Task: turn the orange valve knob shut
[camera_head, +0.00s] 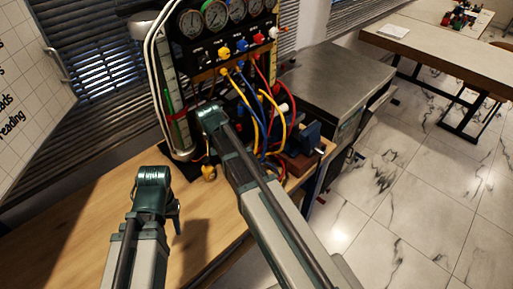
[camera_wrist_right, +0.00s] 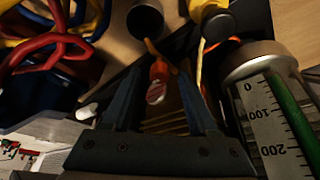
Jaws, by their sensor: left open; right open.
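An orange piece (camera_wrist_right: 158,70) with a red-and-white end, apparently the orange valve knob, shows in the right wrist view. It lies between the spread fingers of my right gripper (camera_wrist_right: 160,78); contact cannot be told. In the head view my right wrist is low in front of the gauge rig (camera_head: 206,75) and hides that spot, so I cannot make out the knob there. My left gripper (camera_head: 172,214) is open and empty, pointing down over the wooden bench (camera_head: 85,215), left of the rig.
Yellow, blue and red hoses (camera_head: 243,100) hang in front of the rig, right of my right wrist. A glass column with a scale (camera_wrist_right: 285,125) stands close beside the right gripper. A blue vise (camera_head: 308,138) sits at the bench's right end. The bench's left part is clear.

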